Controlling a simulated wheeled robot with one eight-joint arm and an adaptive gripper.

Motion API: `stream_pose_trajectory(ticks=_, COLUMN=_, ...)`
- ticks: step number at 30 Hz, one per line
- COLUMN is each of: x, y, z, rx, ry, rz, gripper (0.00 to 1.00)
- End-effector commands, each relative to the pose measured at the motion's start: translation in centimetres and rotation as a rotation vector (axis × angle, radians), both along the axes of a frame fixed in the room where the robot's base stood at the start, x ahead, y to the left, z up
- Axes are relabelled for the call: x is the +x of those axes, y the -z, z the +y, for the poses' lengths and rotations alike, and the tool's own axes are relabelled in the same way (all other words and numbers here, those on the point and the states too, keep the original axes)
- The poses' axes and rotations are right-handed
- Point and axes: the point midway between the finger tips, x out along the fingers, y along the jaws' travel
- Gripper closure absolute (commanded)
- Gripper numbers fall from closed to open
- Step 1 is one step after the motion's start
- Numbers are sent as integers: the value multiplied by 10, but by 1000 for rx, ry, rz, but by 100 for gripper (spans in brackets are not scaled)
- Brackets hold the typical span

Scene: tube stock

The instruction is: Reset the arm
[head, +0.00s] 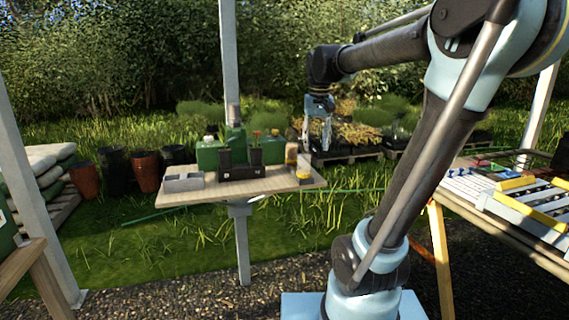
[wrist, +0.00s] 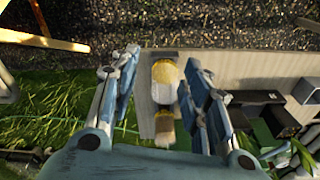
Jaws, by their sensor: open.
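My arm reaches out over the right end of a small wooden table (head: 240,191). My gripper (head: 317,146) points down at the table's right end in the head view. In the wrist view my gripper (wrist: 162,62) has its two fingers spread wide, with nothing held between them. Below the gap a yellow-and-white object (wrist: 165,82) and a brownish object (wrist: 165,128) stand on the table. They show in the head view as a yellow item (head: 304,172) and a tan item (head: 291,153). How far the fingertips are above them is hard to tell.
A workbench with racks (head: 525,203) is at right. Grass lies around the table.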

Motion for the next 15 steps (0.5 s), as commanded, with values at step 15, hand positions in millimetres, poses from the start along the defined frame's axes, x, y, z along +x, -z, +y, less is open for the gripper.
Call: stream_pose_trajectory(ticks=15, x=-130, y=123, z=-63, rx=-5, ry=16, rz=-64, gripper=57)
